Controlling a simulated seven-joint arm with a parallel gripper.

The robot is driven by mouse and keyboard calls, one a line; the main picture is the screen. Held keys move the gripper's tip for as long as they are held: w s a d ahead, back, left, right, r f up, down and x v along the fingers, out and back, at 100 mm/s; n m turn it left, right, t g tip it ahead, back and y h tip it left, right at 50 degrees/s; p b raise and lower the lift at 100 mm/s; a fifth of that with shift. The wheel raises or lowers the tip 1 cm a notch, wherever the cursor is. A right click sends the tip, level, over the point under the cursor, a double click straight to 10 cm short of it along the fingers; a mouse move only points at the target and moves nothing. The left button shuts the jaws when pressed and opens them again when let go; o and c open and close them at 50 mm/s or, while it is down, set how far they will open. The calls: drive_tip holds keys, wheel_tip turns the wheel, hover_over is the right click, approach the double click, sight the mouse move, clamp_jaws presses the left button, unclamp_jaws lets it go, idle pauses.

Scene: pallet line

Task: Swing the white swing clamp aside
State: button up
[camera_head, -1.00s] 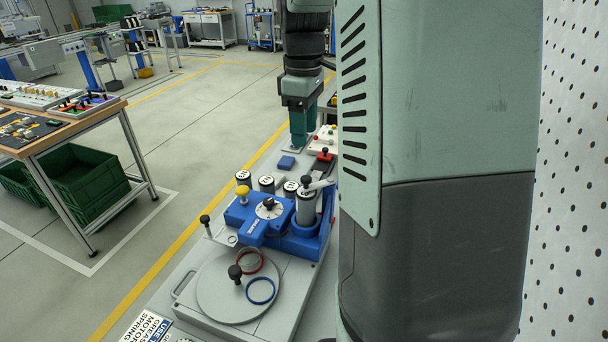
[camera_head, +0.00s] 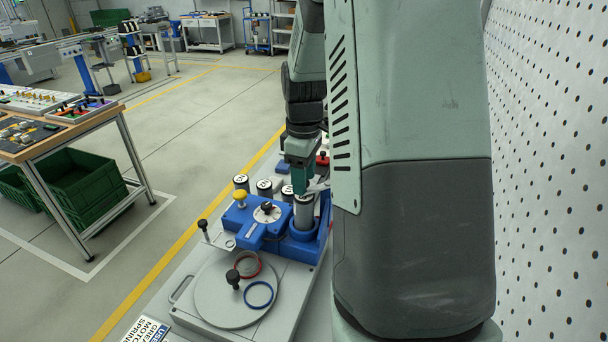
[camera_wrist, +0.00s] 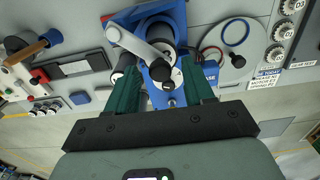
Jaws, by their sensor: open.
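The white swing clamp (camera_wrist: 140,46) shows in the wrist view as a pale arm with rounded ends. It lies over the grey cylinder (camera_wrist: 160,33) seated in the blue fixture (camera_wrist: 178,12). My gripper (camera_wrist: 160,68) is open, with its two green fingers apart, one on each side of the clamp's lower end. I cannot tell whether they touch it. In the head view my gripper (camera_head: 301,184) is above the cylinder (camera_head: 304,212) in the blue fixture (camera_head: 270,229), and it hides most of the clamp (camera_head: 319,185).
A round grey plate (camera_head: 220,300) with a red ring (camera_head: 247,266) and a blue ring (camera_head: 259,294) lies in front of the fixture. A yellow knob (camera_head: 240,195) and several dark-topped cylinders (camera_head: 264,187) stand close by. A perforated wall (camera_head: 550,180) is on the right.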

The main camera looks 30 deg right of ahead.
clamp_jaws()
drive_tip(key=shift+s, duration=0.15)
idle(0.4)
drive_tip(key=s+n, duration=0.1)
drive_tip(key=n, duration=0.2)
drive_tip(key=shift+s+d+n, duration=0.2)
drive_tip(key=shift+s+n, duration=0.2)
drive_tip(key=shift+s+d+n, duration=0.6)
drive_tip(key=shift+s+n, duration=0.05)
drive_tip(key=shift+n, duration=1.05)
drive_tip(key=shift+s+d+n, duration=0.6)
drive_tip(key=shift+d+n, duration=0.05)
drive_tip(key=shift+n, duration=1.05)
drive_tip(key=shift+s+d+n, duration=0.6)
drive_tip(key=shift+s+n, duration=0.05)
drive_tip(key=shift+n, duration=1.05)
drive_tip(key=shift+d, duration=0.1)
